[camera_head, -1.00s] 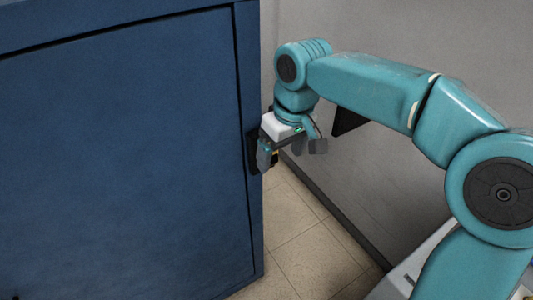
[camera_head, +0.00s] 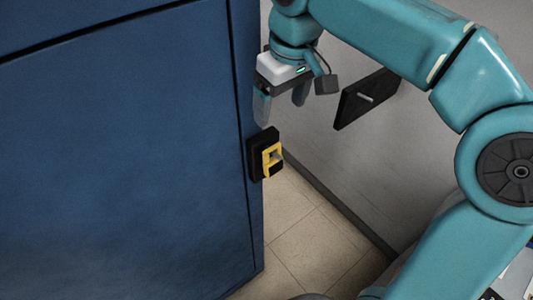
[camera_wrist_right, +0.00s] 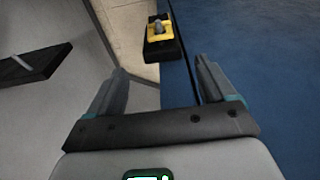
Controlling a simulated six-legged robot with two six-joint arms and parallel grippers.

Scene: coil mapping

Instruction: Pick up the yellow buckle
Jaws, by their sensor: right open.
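The yellow buckle (camera_head: 271,158) sits on a black mount (camera_head: 257,150) fixed at the right edge of the blue cabinet (camera_head: 120,150). My right gripper (camera_head: 281,108) is open and empty, above the buckle and apart from it. In the right wrist view the yellow buckle (camera_wrist_right: 159,30) lies ahead, beyond and between my two spread fingers (camera_wrist_right: 160,78), with a grey knob-like part in its middle. My left gripper is not in view.
A black plate with a grey handle (camera_head: 366,98) is on the grey wall (camera_head: 320,150) to the right. Tiled floor (camera_head: 300,235) shows between the cabinet and the wall. The gap beside the cabinet edge is narrow.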

